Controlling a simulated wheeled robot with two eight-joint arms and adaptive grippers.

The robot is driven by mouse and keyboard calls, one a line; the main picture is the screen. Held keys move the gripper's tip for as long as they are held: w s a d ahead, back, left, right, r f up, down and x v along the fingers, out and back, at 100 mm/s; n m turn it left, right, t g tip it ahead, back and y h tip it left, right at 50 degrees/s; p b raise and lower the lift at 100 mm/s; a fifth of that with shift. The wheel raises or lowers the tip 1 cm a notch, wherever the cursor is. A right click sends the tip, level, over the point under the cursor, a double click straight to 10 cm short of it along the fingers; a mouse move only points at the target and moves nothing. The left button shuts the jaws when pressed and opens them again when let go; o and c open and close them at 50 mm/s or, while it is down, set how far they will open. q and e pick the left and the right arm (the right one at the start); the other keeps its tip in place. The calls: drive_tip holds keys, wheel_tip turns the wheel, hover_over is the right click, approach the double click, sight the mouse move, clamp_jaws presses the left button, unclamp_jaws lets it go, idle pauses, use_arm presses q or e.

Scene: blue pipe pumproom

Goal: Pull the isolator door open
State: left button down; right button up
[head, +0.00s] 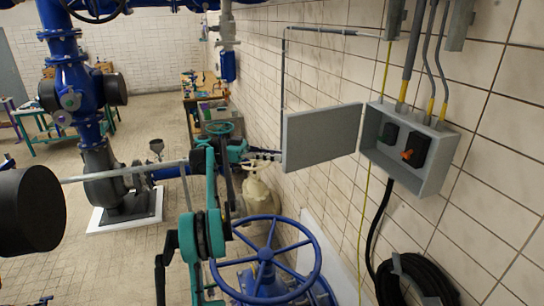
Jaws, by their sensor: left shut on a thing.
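The isolator box (432,178) is a grey wall-mounted box with its front uncovered, showing dark switch parts and an orange knob (407,154). Its grey door (322,137) stands swung out to the left of the box, a flat panel joined near the box's left edge. My left gripper (268,155), at the end of the teal and dark arm, is shut at the door's free left edge. The exact part it grips is too small to tell. My right gripper is not in view.
A blue handwheel (266,262) stands low in front, and a cream valve (257,185) sits behind it near the wall. Conduits (412,55) enter the box from above. A coiled black hose (415,280) hangs below the box. Open tiled floor lies to the left.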

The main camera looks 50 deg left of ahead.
use_arm(q)
drive_tip(key=shift+w+d+r, duration=0.2)
drive_tip(key=shift+w, duration=0.2)
drive_tip(key=shift+w+d+r, duration=0.15)
drive_tip(key=shift+w+r, duration=0.05)
drive_tip(key=shift+w, duration=0.15)
drive_tip(key=c, duration=1.4)
unclamp_jaws()
drive_tip(key=shift+w+a+f, duration=0.35)
drive_tip(key=shift+w+f, duration=0.05)
drive_tip(key=shift+w, duration=0.1)
drive_tip(key=shift+s+d, duration=0.2)
drive_tip(key=shift+d, duration=0.1)
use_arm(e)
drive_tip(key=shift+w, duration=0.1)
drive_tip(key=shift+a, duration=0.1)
use_arm(q)
drive_tip(key=shift+s+d, duration=0.1)
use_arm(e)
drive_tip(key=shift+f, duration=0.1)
